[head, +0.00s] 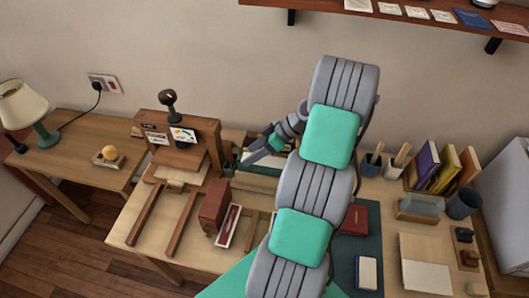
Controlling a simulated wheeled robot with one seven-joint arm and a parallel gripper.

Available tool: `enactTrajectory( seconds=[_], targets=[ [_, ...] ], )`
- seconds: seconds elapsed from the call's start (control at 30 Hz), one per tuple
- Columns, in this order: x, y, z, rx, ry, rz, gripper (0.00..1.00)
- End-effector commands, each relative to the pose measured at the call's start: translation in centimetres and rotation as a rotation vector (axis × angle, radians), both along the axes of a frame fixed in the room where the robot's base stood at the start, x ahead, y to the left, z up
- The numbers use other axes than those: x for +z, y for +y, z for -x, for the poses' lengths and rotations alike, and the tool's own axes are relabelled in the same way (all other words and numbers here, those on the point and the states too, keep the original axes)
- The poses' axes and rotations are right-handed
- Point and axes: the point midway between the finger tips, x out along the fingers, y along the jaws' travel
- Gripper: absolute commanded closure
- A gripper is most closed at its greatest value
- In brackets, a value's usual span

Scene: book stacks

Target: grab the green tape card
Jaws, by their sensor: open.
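My gripper (248,158) is open at the end of my grey and green arm. It points down and left, over the back of the long wooden table (128,228), just right of a wooden press-like stand (205,130). I cannot make out a green tape card for certain. Two small pale cards, one on the left (156,138) and one with a coloured picture (183,135), sit on the stand. My arm covers the middle of the table, and what lies behind it is hidden.
A red-brown box (214,204) and an open narrow case (229,225) lie left of my arm. On the right are a maroon book (355,219), upright books (447,168), a dark cup (463,204) and a pale board (426,276). A wall shelf (400,12) hangs above.

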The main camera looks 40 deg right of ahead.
Motion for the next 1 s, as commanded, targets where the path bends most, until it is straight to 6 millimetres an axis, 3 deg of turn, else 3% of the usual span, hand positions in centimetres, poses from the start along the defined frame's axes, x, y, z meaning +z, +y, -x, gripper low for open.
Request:
enactTrajectory(
  seconds=[0.03,0.2,0.4,1.0],
  targets=[
    [-0.3,-1.6,1.0,-0.013,-0.055,-0.032,0.33],
    [-1.7,-5.6,4.4,-0.046,-0.298,-0.087,0.33],
    [-2.9,-7.9,7.7,-0.094,-0.508,-0.085,0.33],
    [-4.0,-6.6,6.0,-0.095,-0.535,-0.084,0.33]
  ],
)
